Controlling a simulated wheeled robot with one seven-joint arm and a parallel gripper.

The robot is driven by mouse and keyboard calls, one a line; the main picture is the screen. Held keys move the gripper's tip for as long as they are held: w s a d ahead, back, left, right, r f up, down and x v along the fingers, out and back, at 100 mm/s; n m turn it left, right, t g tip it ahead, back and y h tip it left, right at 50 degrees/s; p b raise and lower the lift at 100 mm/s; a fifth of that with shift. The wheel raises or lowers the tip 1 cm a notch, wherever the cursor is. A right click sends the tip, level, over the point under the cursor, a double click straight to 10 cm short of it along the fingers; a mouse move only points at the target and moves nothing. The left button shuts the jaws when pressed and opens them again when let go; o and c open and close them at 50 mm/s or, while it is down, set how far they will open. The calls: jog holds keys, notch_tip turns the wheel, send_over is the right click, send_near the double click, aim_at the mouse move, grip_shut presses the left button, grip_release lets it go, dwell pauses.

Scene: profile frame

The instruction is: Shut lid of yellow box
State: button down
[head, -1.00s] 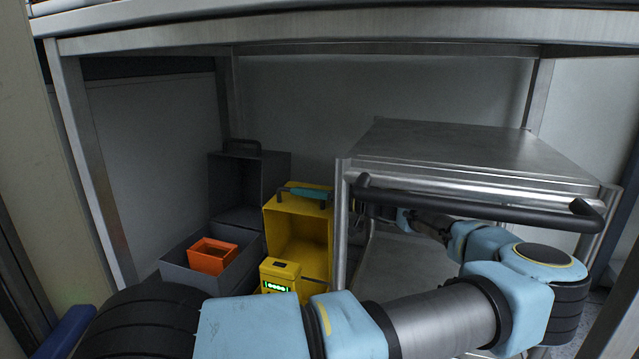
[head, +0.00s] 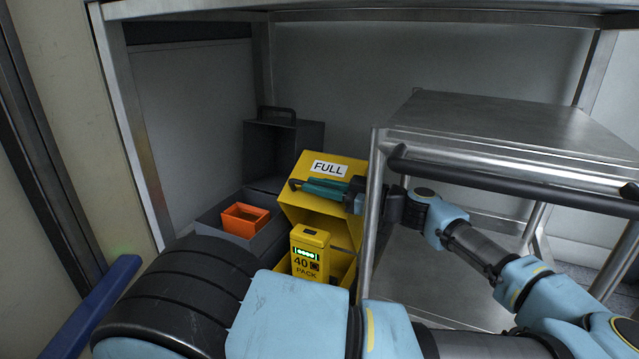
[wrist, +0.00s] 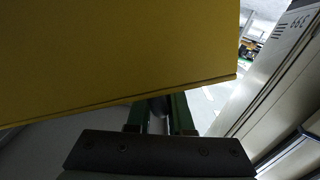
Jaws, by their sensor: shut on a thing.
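The yellow box (head: 345,268) stands on the floor left of the metal cart. Its yellow lid (head: 300,208) is partly lowered, tilted forward over the box, and its outer face with a "FULL" label shows. My gripper (head: 325,188) comes in from the right, its teal fingers shut on the lid's dark handle (head: 293,184). In the wrist view the lid (wrist: 110,50) fills the upper left, and the green fingers (wrist: 160,112) reach below its edge. A yellow battery pack marked "40 PACK" (head: 310,254) stands upright at the box; its lower part is hidden by my arm.
A grey box (head: 222,240) with its lid (head: 283,149) open stands to the left, with an orange container (head: 244,220) in it. The metal cart (head: 480,135) with a black handle bar (head: 500,184) is close on the right. A shelf frame (head: 400,14) spans overhead.

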jog(key=shift+f, duration=0.25)
jog(key=c, duration=0.9)
grip_release()
jog(key=shift+r, duration=0.1)
jog(key=shift+o, duration=0.2)
jog(key=p+v, duration=0.4)
jog(key=v, duration=0.6)
jog(key=shift+d, duration=0.4)
jog(key=shift+s, duration=0.15)
jog(key=shift+c, duration=0.2)
